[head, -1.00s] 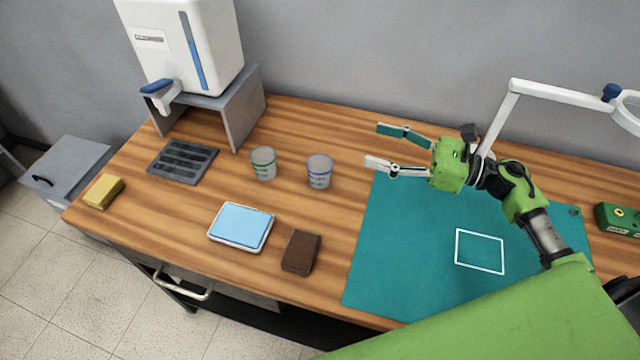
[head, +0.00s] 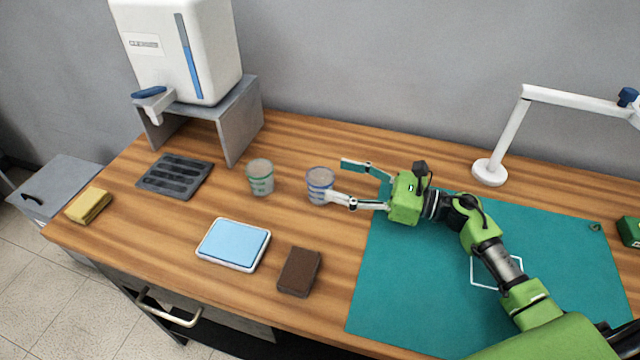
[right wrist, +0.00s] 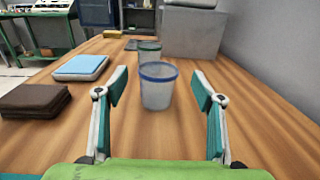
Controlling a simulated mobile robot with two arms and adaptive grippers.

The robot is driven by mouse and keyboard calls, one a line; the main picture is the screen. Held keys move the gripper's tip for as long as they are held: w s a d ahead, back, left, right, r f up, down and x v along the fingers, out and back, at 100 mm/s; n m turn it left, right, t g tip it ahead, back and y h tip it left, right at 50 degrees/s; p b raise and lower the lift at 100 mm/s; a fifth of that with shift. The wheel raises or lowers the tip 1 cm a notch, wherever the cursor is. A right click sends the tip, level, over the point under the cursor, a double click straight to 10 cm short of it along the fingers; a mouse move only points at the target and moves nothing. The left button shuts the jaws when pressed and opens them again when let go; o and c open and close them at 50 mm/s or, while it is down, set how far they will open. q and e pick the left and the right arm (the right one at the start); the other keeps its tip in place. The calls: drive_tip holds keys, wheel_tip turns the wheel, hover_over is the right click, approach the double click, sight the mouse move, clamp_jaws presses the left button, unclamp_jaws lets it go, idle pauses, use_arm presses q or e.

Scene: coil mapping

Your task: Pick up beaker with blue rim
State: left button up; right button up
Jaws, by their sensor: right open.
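The beaker with the blue rim (head: 319,181) stands upright on the wooden bench, left of the teal mat. In the right wrist view the blue-rimmed beaker (right wrist: 158,88) is centred between and just beyond the fingertips. My right gripper (head: 337,180) is open and empty, pointing left at the beaker. In the head view its near fingertip overlaps the beaker's lower right side; I cannot tell whether it touches. The right gripper's fingers (right wrist: 160,90) are spread wide in the wrist view. My left gripper is not in view.
A green-rimmed beaker (head: 260,177) stands just left of and behind the target. A blue-topped tray (head: 234,245) and a brown block (head: 299,271) lie in front. A slotted dark rack (head: 174,176), yellow sponge (head: 88,205) and white dispenser on a grey stand (head: 241,122) are further left.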

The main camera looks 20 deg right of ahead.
sight(309, 176)
drive_tip(key=p+x, duration=0.1)
drive_tip(key=x, duration=0.2)
drive_tip(key=f+p+x, duration=0.1)
drive_tip(key=x, duration=0.2)
drive_tip(key=shift+s+f, duration=0.1)
drive_tip(key=shift+s, duration=0.05)
drive_tip(key=c, duration=1.1)
